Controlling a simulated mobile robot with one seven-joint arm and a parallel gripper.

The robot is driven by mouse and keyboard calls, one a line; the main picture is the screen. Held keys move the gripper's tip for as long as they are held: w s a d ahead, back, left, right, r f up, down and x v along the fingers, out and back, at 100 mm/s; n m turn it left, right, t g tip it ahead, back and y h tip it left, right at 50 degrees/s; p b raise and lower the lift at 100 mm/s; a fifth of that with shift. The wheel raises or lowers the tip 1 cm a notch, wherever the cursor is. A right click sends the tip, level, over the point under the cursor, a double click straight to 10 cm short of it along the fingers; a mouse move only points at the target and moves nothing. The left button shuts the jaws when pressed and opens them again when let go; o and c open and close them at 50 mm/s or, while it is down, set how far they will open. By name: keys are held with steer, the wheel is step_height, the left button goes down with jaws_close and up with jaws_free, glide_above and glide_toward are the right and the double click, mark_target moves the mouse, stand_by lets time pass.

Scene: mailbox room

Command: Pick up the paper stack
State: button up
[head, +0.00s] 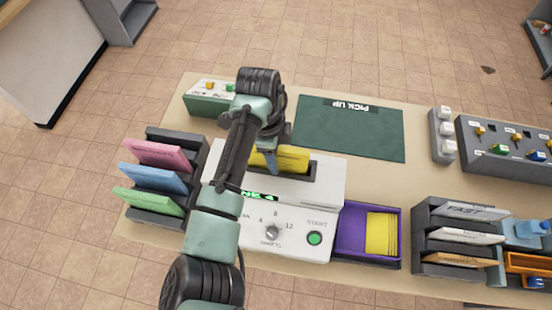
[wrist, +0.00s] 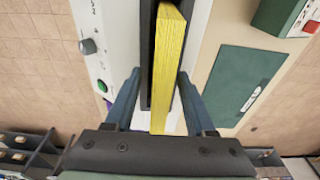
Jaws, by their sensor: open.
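A yellow paper stack (head: 285,159) stands on edge in the dark slot on top of a white machine (head: 325,185). In the wrist view the stack (wrist: 168,65) runs up the middle of the picture. My gripper (wrist: 161,85) is open, with one blue finger on each side of the stack and a visible gap to both. In the head view my gripper (head: 272,160) is over the slot, and my arm hides part of the stack and the machine.
A purple tray (head: 352,222) with yellow sheets is right of the machine. A rack (head: 165,145) of pink, blue and green stacks is left. A green pick-up mat (head: 350,130) lies clear behind. A black rack (head: 425,240) and control boxes (head: 500,145) stand right.

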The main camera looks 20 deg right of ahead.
steer(key=shift+f, duration=0.15)
steer(key=shift+c, duration=0.2)
jaws_close()
stand_by(1.2)
